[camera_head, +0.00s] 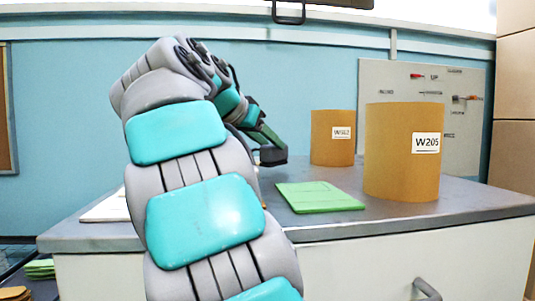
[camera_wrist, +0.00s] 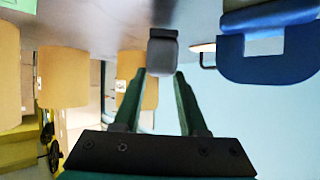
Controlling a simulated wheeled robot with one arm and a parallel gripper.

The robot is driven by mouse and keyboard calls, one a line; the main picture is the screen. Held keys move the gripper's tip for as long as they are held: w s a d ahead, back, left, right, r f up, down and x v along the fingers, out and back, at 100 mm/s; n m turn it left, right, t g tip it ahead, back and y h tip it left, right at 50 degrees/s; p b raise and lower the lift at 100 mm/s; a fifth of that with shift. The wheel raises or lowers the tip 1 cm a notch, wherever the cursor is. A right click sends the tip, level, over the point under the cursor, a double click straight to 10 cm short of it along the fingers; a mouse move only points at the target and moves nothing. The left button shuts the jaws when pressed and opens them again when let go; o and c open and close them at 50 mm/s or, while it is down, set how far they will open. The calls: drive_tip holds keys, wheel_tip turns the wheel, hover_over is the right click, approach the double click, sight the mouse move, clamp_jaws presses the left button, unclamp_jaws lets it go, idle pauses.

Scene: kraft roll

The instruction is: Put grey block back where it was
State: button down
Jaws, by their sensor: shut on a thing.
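The grey block (camera_head: 272,156) is a small dark grey piece at the end of my gripper (camera_head: 266,140), left of the nearer kraft roll. In the head view it appears just above the back-left corner of the green sheet; I cannot tell its exact height over the counter. In the wrist view, the grey block (camera_wrist: 163,52) sits between the tips of the two green fingers of my gripper (camera_wrist: 160,74), which is shut on it. My arm hides part of the counter to the left.
Kraft rolls stand upright on the grey counter (camera_head: 480,203): a nearer roll labelled W205 (camera_head: 392,150) and a smaller roll (camera_head: 325,138) behind. The green sheet (camera_head: 318,197) lies flat. A pegboard (camera_head: 465,125) with tools backs the counter. A blue object (camera_wrist: 270,62) shows in the wrist view.

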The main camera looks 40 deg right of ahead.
drive_tip(key=shift+f, duration=0.8)
drive_tip(key=shift+f+b, duration=0.1)
drive_tip(key=shift+b, duration=0.2)
drive_tip(key=shift+c, duration=2.2)
unclamp_jaws()
drive_tip(key=p+v, duration=0.2)
drive_tip(key=v, duration=1)
drive_tip(key=shift+s, duration=0.1)
